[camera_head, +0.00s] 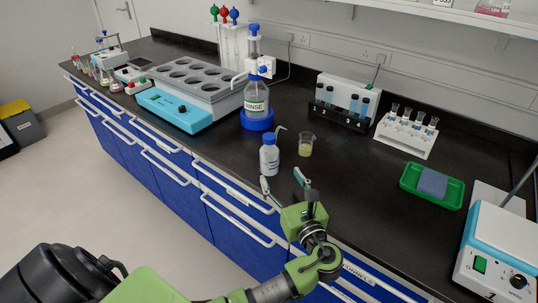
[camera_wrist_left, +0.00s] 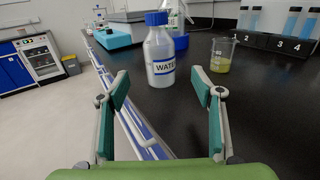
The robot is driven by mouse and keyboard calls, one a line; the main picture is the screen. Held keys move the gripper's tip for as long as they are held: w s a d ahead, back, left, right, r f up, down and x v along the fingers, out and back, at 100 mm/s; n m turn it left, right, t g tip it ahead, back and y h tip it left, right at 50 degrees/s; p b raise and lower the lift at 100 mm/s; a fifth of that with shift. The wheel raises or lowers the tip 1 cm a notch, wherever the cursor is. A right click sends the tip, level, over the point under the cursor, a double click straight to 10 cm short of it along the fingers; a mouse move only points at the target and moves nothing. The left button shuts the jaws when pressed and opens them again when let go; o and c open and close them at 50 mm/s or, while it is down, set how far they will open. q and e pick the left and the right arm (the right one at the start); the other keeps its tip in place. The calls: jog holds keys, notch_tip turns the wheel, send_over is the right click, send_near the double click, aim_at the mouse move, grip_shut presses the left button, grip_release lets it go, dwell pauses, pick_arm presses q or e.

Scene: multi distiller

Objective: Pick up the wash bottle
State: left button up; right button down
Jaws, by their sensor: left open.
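The wash bottle (camera_head: 269,158) is a small white bottle with a blue cap and a thin bent spout. It stands upright on the black bench near the front edge. In the left wrist view the bottle (camera_wrist_left: 160,58) shows a "WATER" label and sits ahead of the fingers, slightly above the picture's middle. My left gripper (camera_head: 283,182) is open and empty, at the bench's front edge, just short of the bottle and apart from it. In the left wrist view its fingers (camera_wrist_left: 160,88) are spread, with the bottle seen between and beyond them. My right gripper is not in view.
A small beaker of yellowish liquid (camera_head: 306,147) stands close to the bottle's right. Behind is a "RINSE" bottle in a blue base (camera_head: 257,122). A dark tube rack (camera_head: 340,118) and a green tray (camera_head: 447,201) are further right. Bench right of the gripper is clear.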

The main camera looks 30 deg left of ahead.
aim_at(273, 163)
pick_arm(q)
jog(key=x, duration=0.3)
jog(key=shift+f, duration=0.1)
jog(key=x, duration=0.5)
jog(key=shift+w+a+p, duration=0.15)
jog(key=shift+a+p, duration=0.15)
jog(key=shift+a, duration=0.05)
jog(key=shift+w+a, duration=0.15)
jog(key=c, duration=0.9)
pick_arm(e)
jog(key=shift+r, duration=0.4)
